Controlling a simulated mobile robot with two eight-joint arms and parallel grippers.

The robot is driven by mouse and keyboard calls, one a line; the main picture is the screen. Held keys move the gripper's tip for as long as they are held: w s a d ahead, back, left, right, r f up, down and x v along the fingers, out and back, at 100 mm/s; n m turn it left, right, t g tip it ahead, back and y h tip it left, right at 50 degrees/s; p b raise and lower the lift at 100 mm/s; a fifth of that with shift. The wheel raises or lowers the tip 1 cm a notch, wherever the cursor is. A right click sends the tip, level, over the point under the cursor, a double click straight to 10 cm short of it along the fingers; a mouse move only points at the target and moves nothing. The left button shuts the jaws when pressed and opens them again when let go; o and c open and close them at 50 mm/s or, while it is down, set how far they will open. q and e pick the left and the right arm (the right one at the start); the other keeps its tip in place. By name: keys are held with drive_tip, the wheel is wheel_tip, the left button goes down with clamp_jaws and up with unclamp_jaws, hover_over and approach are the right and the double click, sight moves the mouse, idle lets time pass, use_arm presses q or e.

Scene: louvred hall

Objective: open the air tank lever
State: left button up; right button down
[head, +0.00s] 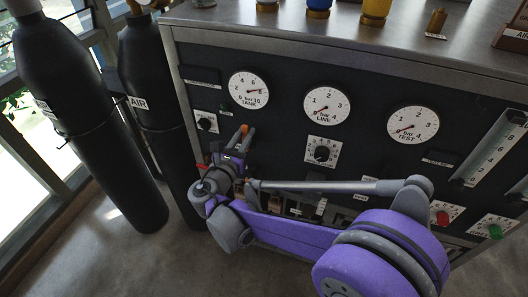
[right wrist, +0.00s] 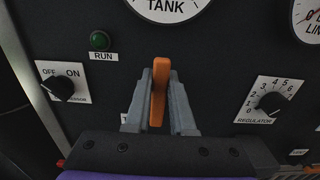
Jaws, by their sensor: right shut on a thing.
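The orange lever (right wrist: 159,85) stands upright on the dark panel in the right wrist view, below the TANK gauge (right wrist: 166,6). My right gripper (right wrist: 160,100) is shut on it, with one grey finger on each side. The lever's lower end and most of a white label beneath are hidden by my gripper. In the head view the lever's orange tip (head: 244,129) shows above my right gripper (head: 238,143), under the TANK gauge (head: 248,90). That gauge's needle points to the right, on the upper part of its scale. My left gripper is not in view.
The panel carries LINE (head: 326,104) and TEST (head: 412,124) gauges, a regulator knob (right wrist: 271,102), an OFF/ON knob (right wrist: 61,88) and a green RUN lamp (right wrist: 99,40). Black cylinders, one labelled AIR (head: 139,103), stand left of the panel. Bare floor (head: 140,265) lies in front.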

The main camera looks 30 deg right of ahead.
drive_tip(key=c, duration=0.7)
unclamp_jaws()
drive_tip(key=shift+a, duration=0.1)
drive_tip(key=shift+v, duration=3.45)
drive_tip(key=shift+s, duration=0.1)
